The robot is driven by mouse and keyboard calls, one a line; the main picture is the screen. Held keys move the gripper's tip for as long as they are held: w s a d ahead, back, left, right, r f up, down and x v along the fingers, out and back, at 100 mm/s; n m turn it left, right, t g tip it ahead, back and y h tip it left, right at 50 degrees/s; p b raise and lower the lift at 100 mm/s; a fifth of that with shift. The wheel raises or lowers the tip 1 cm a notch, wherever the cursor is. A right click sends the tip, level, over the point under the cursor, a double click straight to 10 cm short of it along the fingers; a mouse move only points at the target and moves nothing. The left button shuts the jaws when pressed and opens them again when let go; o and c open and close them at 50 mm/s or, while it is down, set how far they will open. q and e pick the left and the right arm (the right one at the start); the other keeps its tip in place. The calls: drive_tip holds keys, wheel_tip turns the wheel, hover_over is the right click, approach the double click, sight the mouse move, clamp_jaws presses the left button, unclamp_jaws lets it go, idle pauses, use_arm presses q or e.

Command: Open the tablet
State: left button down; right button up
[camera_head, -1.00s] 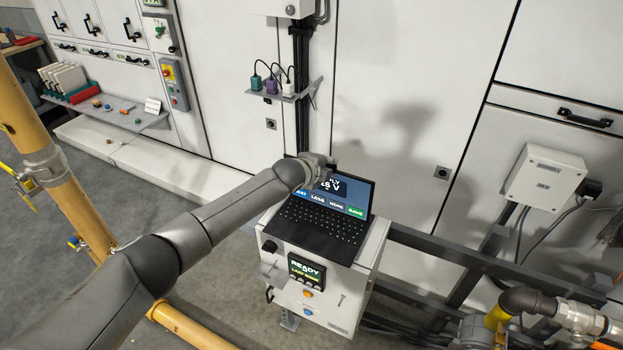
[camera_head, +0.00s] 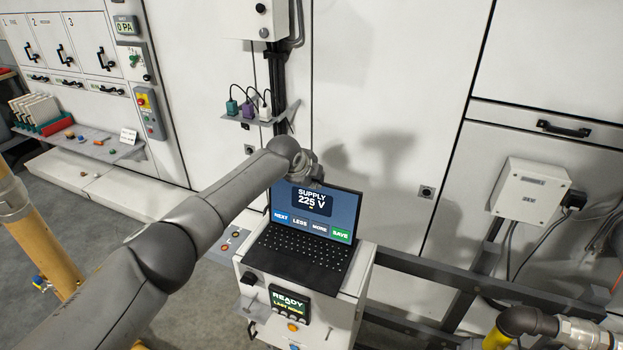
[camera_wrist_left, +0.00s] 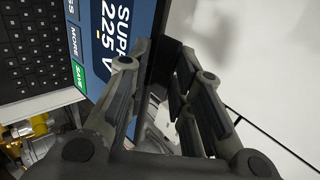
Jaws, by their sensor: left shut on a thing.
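The tablet (camera_head: 318,214) stands on a white cabinet with its screen raised and its keyboard (camera_head: 296,254) lying flat in front. The screen is lit and reads SUPPLY 225 V, with NEXT, LESS, MORE and SAVE along its lower edge. My left gripper (camera_head: 314,180) is at the top edge of the screen. In the left wrist view the fingers (camera_wrist_left: 150,85) lie on both sides of the screen's dark edge, shut on it, with the screen (camera_wrist_left: 110,45) sideways at the left. My right gripper is not in view.
The white cabinet (camera_head: 342,310) has a READY display (camera_head: 289,304) on its front. A small shelf (camera_head: 252,118) with plugs is on the wall behind. A dark rail (camera_head: 425,268) runs right of the cabinet. A yellow pipe (camera_head: 45,235) stands at the left.

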use_arm(q)
drive_tip(key=shift+s+f, duration=0.25)
drive_tip(key=shift+f, duration=0.3)
drive_tip(key=c, duration=1.7)
unclamp_jaws()
drive_tip(key=shift+o, duration=0.2)
drive_tip(key=shift+w+d+f, duration=0.1)
drive_tip(key=shift+w+d, duration=0.05)
drive_tip(key=shift+w, duration=0.05)
drive_tip(key=shift+r, duration=0.2)
drive_tip(key=v, duration=1.2)
drive_tip(key=shift+w, duration=0.15)
